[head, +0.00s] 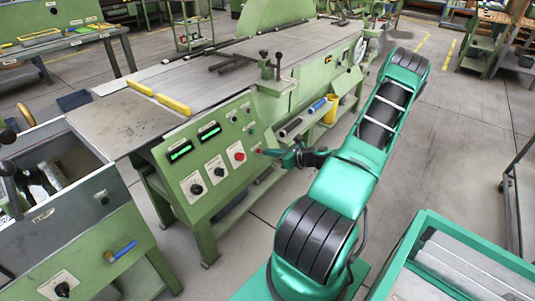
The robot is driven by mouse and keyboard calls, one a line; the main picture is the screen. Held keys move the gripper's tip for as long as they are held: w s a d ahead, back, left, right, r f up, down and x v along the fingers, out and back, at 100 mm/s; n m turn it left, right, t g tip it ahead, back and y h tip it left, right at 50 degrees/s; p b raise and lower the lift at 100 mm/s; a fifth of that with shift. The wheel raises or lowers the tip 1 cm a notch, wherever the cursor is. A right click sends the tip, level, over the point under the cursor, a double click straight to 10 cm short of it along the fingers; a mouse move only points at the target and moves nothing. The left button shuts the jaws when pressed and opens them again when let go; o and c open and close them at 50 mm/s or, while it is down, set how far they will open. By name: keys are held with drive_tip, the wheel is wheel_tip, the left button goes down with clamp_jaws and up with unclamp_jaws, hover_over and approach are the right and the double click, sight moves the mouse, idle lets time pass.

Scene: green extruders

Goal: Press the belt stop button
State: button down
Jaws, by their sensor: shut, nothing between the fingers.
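A green machine has a sloped control panel (222,190) on its near end. A round red button (239,157) on a pale plate sits toward the panel's right side. The labels are too small to read, so I cannot tell if it is marked as the belt stop. My gripper (262,152) is shut and empty, just right of the red button, pointing left toward the panel's right edge. It looks apart from the red button; its exact distance from the panel is unclear. My gripper and wrist partly hide what lies behind them.
The panel also carries black knobs (196,189) and green-lit displays (180,152). A shelf with rollers (290,127) lies beyond my wrist. A green-framed cart (430,240) stands at lower right. Another green machine (75,240) is at lower left. Floor (450,110) is open at right.

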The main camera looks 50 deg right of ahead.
drive_tip(key=v, duration=1)
drive_tip(key=shift+d, duration=0.1)
idle(0.5)
drive_tip(key=a+r+n+g+y, duration=0.2)
drive_tip(key=a+r+n+g, duration=0.15)
drive_tip(key=a+n, duration=0.35)
drive_tip(key=a+r+n+g+y, duration=0.1)
drive_tip(key=a+r+n+g, duration=0.1)
drive_tip(key=a+n+g, duration=0.45)
drive_tip(key=s+a+r+n+g+h, duration=0.2)
drive_tip(key=s+a+r+n, duration=0.3)
drive_tip(key=s+r+n, duration=0.2)
drive_tip(key=s+a+r+n+g+h, duration=0.1)
drive_tip(key=s+a+r+n+h, duration=0.1)
drive_tip(key=s+a+r+n, duration=0.4)
drive_tip(key=s+r+n, duration=0.2)
drive_tip(key=s+r, duration=0.2)
drive_tip(key=r, duration=0.1)
drive_tip(key=shift+a+g, duration=0.25)
drive_tip(key=shift+g, duration=0.15)
